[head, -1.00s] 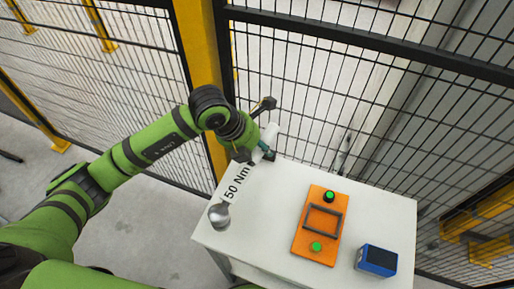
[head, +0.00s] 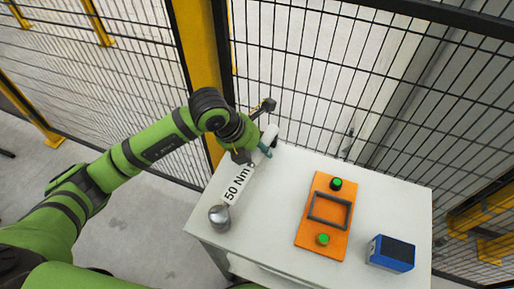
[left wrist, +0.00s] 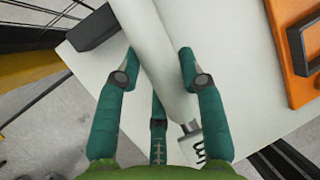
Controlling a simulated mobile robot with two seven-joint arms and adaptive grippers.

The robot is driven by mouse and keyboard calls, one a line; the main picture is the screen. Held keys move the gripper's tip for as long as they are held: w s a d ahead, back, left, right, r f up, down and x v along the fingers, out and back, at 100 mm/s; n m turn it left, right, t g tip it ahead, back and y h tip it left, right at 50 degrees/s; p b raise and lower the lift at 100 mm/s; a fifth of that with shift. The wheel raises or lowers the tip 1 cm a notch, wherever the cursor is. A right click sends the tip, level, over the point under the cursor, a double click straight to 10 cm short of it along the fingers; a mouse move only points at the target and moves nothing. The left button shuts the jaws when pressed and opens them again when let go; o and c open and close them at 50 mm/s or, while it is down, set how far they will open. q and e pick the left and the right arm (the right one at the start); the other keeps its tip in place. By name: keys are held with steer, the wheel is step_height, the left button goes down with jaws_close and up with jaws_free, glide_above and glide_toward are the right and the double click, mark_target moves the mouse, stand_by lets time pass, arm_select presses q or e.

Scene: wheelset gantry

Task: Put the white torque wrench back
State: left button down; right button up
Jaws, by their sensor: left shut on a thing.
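The white torque wrench (head: 238,186), marked 50 Nm, extends across the left side of the white table (head: 285,185). Its round silver head (head: 219,216) is toward the near left corner. My left gripper (head: 265,146) is shut on the far end of the wrench. In the left wrist view, the white handle (left wrist: 153,50) runs between the teal fingers of my left gripper (left wrist: 160,65), with part of the dark lettering below. I cannot tell whether the wrench touches the table. My right gripper is out of view.
An orange panel (head: 311,238) with a dark frame handle and green buttons lies right of the wrench. A blue box (head: 390,253) stands at the near right. A yellow post (head: 197,55) and black mesh fence (head: 300,70) close off the back.

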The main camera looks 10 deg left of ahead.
arm_select(q)
steer(key=shift+f+b, duration=0.35)
steer(key=shift+b, duration=0.05)
stand_by(0.4)
steer(key=c, duration=0.7)
jaws_free()
steer(key=v, duration=1.2)
